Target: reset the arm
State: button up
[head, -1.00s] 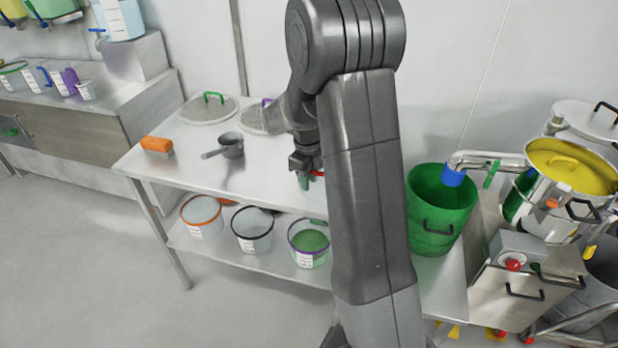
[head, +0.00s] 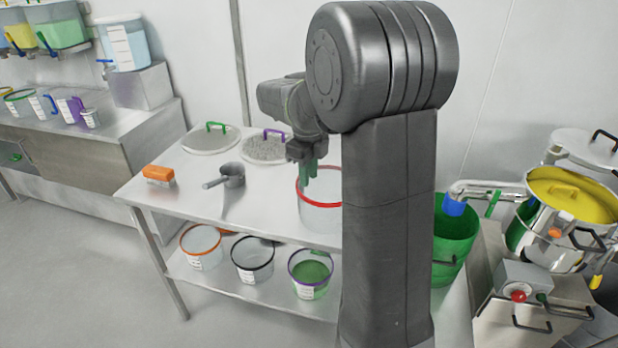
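My gripper (head: 308,172) points down over the steel table (head: 215,206), at the red-rimmed clear container (head: 320,203). Its green fingertips overlap the far left part of the red rim in the picture. I cannot tell whether they are inside the container or above it, nor whether the fingers are open or shut. No held object can be made out. My arm is raised and bent, and it hides the right part of the container and of the table.
On the table are an orange-handled brush (head: 158,176), a grey scoop (head: 231,176) and two round sieves (head: 211,140) (head: 265,149). Several tubs, one with green contents (head: 311,272), stand on the lower shelf. Right are a green bin (head: 455,240) and a steel vessel (head: 560,215).

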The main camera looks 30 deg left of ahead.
aim_at(310, 200)
jog(key=shift+f, duration=0.1)
jog(key=f, duration=1.1)
jog(key=shift+w+f, duration=0.25)
jog(key=shift+w+p, duration=0.1)
jog(key=shift+p, duration=0.2)
jog(key=shift+r, duration=1.6)
